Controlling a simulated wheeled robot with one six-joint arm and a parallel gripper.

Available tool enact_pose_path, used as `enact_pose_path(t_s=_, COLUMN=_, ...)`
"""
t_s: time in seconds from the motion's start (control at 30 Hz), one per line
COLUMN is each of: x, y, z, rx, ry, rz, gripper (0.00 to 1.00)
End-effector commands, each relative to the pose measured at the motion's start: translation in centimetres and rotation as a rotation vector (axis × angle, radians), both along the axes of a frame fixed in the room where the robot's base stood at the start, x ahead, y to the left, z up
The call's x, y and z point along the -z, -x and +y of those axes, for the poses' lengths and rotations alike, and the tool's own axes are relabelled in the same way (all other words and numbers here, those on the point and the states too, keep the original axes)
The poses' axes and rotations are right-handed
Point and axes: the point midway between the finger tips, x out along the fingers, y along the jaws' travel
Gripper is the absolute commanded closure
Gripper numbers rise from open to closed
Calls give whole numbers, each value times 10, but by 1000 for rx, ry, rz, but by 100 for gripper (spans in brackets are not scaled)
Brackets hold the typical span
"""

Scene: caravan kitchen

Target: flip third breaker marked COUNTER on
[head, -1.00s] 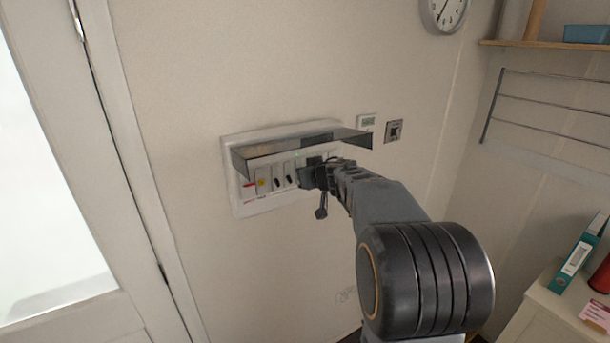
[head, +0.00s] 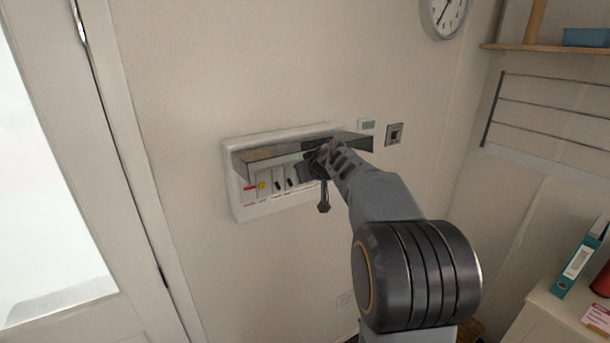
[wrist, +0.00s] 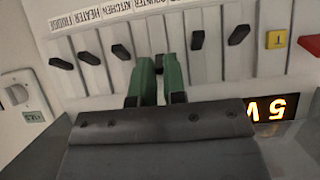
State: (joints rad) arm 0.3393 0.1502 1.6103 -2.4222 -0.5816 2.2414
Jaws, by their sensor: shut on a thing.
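The breaker panel (head: 240,203) is a white box on the wall with a tinted flap (head: 265,154) raised over its row of switches. In the wrist view the panel appears upside down, with a label strip (wrist: 98,14) reading FRIDGE, HEATER, KITCHEN and COUNTER. My gripper (wrist: 158,62) has green fingers shut at the third black-lever breaker counted from the yellow button, in line with the COUNTER label. In the head view my gripper (head: 312,168) is under the flap's right part.
Neighbouring levers stand close on both sides: one (wrist: 197,40) to the right and one (wrist: 121,52) to the left. A yellow test button (wrist: 275,39) and a red switch (wrist: 310,44) lie further right. A door frame (head: 130,160) is left of the panel.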

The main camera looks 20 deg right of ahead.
Motion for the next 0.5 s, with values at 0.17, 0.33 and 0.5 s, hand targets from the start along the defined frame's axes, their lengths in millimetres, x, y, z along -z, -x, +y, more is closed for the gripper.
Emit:
enact_pose_path(t_s=0.17, x=0, y=0, z=0, rx=-1, ry=1, rz=-1, gripper=100)
enact_pose_path(t_s=0.33, x=0, y=0, z=0, rx=-1, ry=1, rz=-1, gripper=77)
enact_pose_path(t_s=0.5, x=0, y=0, z=0, rx=0, ry=0, rz=-1, gripper=63)
